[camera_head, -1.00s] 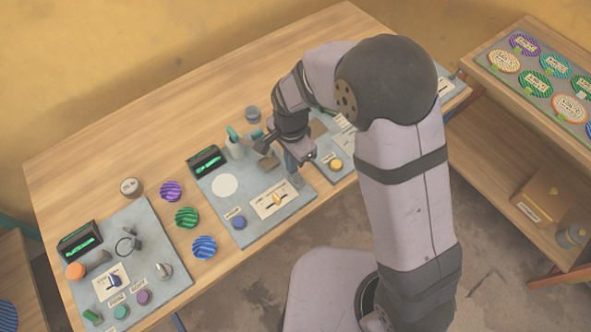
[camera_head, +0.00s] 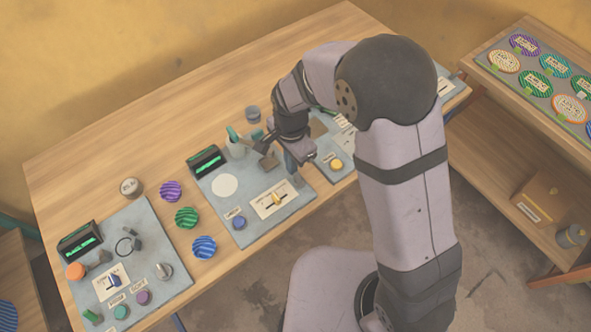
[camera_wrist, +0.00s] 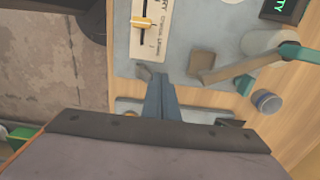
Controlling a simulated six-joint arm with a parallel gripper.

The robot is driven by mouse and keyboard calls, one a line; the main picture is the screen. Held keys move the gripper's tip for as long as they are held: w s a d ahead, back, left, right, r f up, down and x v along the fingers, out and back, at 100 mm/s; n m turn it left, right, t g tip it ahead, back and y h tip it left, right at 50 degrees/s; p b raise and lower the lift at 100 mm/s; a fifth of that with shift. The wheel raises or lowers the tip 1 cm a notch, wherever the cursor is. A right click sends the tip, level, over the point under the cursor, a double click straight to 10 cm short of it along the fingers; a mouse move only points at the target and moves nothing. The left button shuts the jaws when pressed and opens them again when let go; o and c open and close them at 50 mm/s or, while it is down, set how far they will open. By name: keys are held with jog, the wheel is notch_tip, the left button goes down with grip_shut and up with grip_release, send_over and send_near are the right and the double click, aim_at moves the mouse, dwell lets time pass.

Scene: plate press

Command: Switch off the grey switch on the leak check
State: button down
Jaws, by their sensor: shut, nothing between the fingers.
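My gripper (camera_head: 293,168) is shut and empty, low over the right edge of the middle grey panel (camera_head: 232,228). In the wrist view its blue-grey fingers (camera_wrist: 158,85) are together. A small dark grey piece (camera_wrist: 143,72), possibly a switch lever, shows just beside the fingertips; I cannot tell whether they touch it. The panel labels are too small to read, so I cannot tell which panel is the leak check. A grey lever-like part (camera_head: 163,270) also stands on the left panel (camera_head: 170,300).
The middle panel carries a yellow slider (camera_head: 277,199), a blue button (camera_head: 238,222) and a green-lit display (camera_head: 206,160). Purple, green and blue striped discs (camera_head: 204,247) lie between panels. A yellow button (camera_head: 336,164) is right of my gripper. A grey cylinder (camera_wrist: 266,101) stands behind.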

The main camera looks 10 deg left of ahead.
jog(key=shift+s+d, duration=0.95)
jog(key=shift+r, duration=0.1)
jog(key=shift+w+a+r+p, duration=0.15)
jog(key=shift+r+p, duration=0.95)
jog(key=shift+r, duration=0.05)
jog(key=shift+w+a+r+p, duration=0.15)
jog(key=shift+a+r+p, duration=0.05)
jog(key=shift+r+p, duration=0.95)
jog(key=shift+w+a+r+p, duration=0.15)
jog(key=shift+r+p, duration=0.9)
jog(key=shift+r, duration=0.1)
